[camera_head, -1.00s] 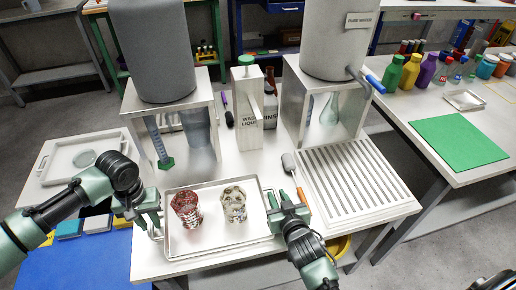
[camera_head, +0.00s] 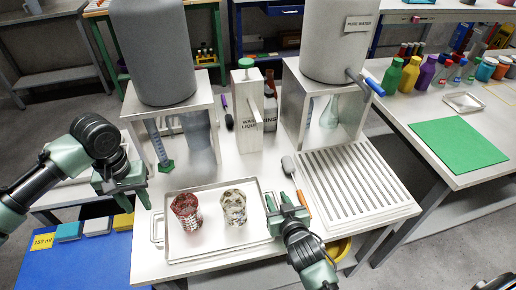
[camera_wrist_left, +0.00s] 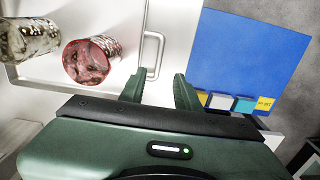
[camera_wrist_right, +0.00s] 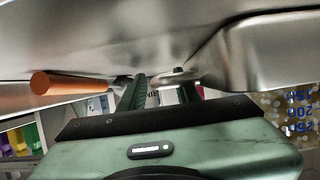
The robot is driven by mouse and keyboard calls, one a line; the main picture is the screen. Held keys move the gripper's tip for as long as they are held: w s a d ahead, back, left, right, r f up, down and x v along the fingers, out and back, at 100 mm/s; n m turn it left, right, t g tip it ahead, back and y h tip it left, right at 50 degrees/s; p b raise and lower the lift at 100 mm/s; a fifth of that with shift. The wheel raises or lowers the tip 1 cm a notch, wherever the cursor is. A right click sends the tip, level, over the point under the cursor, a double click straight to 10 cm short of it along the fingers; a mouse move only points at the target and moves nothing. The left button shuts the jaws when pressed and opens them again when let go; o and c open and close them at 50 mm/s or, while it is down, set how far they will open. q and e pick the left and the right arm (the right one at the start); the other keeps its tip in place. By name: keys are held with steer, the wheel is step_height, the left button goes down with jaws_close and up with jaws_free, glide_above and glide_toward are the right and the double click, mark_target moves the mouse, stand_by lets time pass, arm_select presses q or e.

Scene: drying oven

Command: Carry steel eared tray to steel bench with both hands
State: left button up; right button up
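The steel eared tray (camera_head: 180,253) lies flat on the white-topped table. It holds a beaker with red-and-white contents (camera_head: 186,211) and a beaker with pale, dark-flecked contents (camera_head: 233,208). Its left ear (camera_head: 157,229) is free and also shows in the left wrist view (camera_wrist_left: 153,50). My left gripper (camera_head: 132,202) is open and empty, raised above and beside that ear. My right gripper (camera_head: 286,203) is at the tray's right edge, fingers apart in the right wrist view (camera_wrist_right: 160,88); the right ear is largely hidden. A grey bench (camera_head: 55,72) stands at the back left.
A slotted drain board (camera_head: 350,180) and an orange-handled tool (camera_head: 302,203) lie close to my right gripper. Two stands with large tanks (camera_head: 150,50) and a white jug (camera_head: 248,110) are behind the tray. A side table (camera_head: 440,170) stands right.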

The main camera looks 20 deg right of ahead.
steer(key=shift+s, duration=0.2)
arm_select(q)
steer(key=shift+r, duration=0.55)
arm_select(e)
steer(key=v, duration=1.1)
steer(key=shift+s+r, duration=0.25)
